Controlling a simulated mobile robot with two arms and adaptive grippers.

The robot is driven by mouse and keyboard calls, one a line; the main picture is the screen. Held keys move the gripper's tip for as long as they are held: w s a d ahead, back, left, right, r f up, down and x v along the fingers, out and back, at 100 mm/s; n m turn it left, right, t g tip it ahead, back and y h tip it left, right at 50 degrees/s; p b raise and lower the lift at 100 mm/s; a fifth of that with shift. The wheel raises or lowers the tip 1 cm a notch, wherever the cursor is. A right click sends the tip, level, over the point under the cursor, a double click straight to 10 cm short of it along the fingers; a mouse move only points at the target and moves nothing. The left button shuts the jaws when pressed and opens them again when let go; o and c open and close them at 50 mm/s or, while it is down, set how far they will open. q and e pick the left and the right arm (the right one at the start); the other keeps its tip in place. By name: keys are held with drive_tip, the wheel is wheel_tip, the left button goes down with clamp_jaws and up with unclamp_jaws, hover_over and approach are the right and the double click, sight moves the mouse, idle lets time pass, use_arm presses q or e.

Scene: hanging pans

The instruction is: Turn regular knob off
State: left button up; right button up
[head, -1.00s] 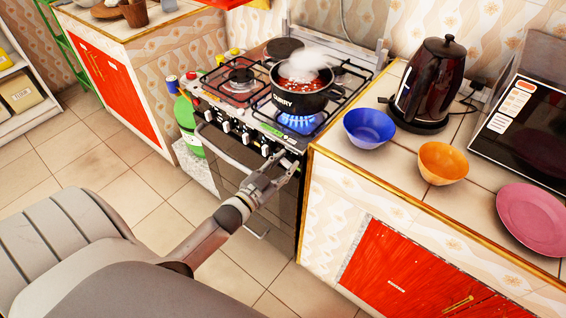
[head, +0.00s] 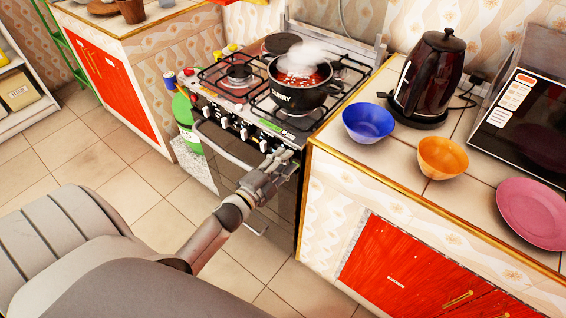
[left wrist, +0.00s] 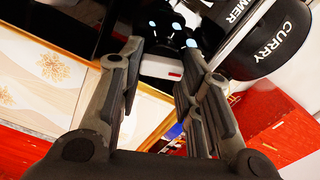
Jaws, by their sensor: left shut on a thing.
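The stove (head: 232,153) has a row of black-and-white knobs (head: 235,131) along its front edge. My left gripper (head: 284,158) is at the right end of this row, shut on the knob there, which its fingers mostly hide. In the left wrist view the fingers (left wrist: 160,58) stand apart around a dark part of the stove front. A black pot (head: 297,98) marked CURRY sits steaming on the front right burner. No blue flame shows under it. My right gripper is not in view.
A counter to the right of the stove holds a blue bowl (head: 368,122), an orange bowl (head: 442,158), a dark kettle (head: 428,78) and a pink plate (head: 535,213). A green bottle (head: 183,115) stands left of the stove. The tiled floor (head: 130,185) in front is open.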

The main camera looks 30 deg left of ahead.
use_arm(q)
drive_tip(key=shift+f+m+b, duration=0.15)
drive_tip(key=shift+m+b, duration=0.35)
drive_tip(key=shift+m, duration=1.3)
drive_tip(key=o, duration=1)
drive_tip(key=shift+s, duration=0.1)
drive_tip(key=s, duration=1.1)
drive_tip(key=shift+s+a, duration=0.4)
